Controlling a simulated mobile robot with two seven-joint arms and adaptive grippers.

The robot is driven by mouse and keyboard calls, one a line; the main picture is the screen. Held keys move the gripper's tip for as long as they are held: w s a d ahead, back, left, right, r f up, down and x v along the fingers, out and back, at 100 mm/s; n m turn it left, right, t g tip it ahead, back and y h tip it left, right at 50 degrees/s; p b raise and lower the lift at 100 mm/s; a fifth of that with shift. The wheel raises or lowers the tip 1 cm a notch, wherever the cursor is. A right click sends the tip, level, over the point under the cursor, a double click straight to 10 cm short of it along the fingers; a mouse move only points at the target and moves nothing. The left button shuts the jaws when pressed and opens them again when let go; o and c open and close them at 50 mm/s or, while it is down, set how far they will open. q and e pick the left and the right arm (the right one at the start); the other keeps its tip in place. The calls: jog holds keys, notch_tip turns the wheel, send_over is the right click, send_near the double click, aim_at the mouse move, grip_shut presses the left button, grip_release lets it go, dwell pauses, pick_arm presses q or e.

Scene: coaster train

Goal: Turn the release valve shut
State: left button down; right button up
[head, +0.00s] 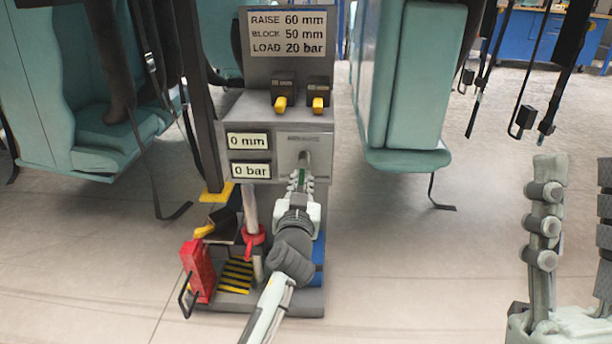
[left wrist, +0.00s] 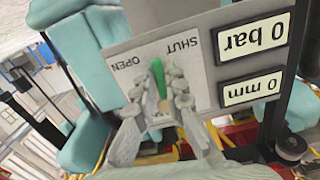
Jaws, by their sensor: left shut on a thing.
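The release valve's green lever (left wrist: 158,76) shows in the left wrist view between my left gripper's fingers. Its visible end points between the printed words OPEN and SHUT on the panel. My left gripper (left wrist: 155,95) is shut on the lever. In the head view this gripper (head: 301,178) is at the front of the valve panel (head: 318,147), and only a bit of green shows between its fingers. My right gripper (head: 575,190) is at the right edge of the head view, fingers up, apart and empty.
The grey stand carries displays reading 0 mm (head: 248,141) and 0 bar (head: 250,170), two yellow-tipped levers (head: 281,103) and a sign (head: 288,33). A red jack-like block (head: 198,270) stands at its lower left. Teal seats (head: 405,90) flank the stand. Floor at right is clear.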

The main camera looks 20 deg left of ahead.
pick_arm(q)
jog(key=m+p, duration=0.1)
jog(key=m, duration=0.1)
jog(key=a+m+p, duration=0.1)
jog(key=m, duration=0.1)
jog(key=a+r+m+p, duration=0.1)
jog(key=m, duration=0.1)
jog(key=shift+s+r, duration=0.1)
jog(key=shift+s, duration=0.15)
jog(key=shift+a+r+m+p, duration=0.2)
jog(key=shift+m+p, duration=0.35)
jog(key=shift+m, duration=0.45)
pick_arm(e)
jog(key=w+a+f+g+h, duration=0.1)
jog(key=w+a+f+g, duration=0.2)
jog(key=w+f+g, duration=0.2)
jog(key=shift+w+a+f+g, duration=0.35)
jog(key=shift+f+g, duration=0.5)
jog(key=shift+g, duration=0.45)
pick_arm(q)
jog(key=c, duration=1.6)
grip_release()
jog(key=shift+f, duration=0.15)
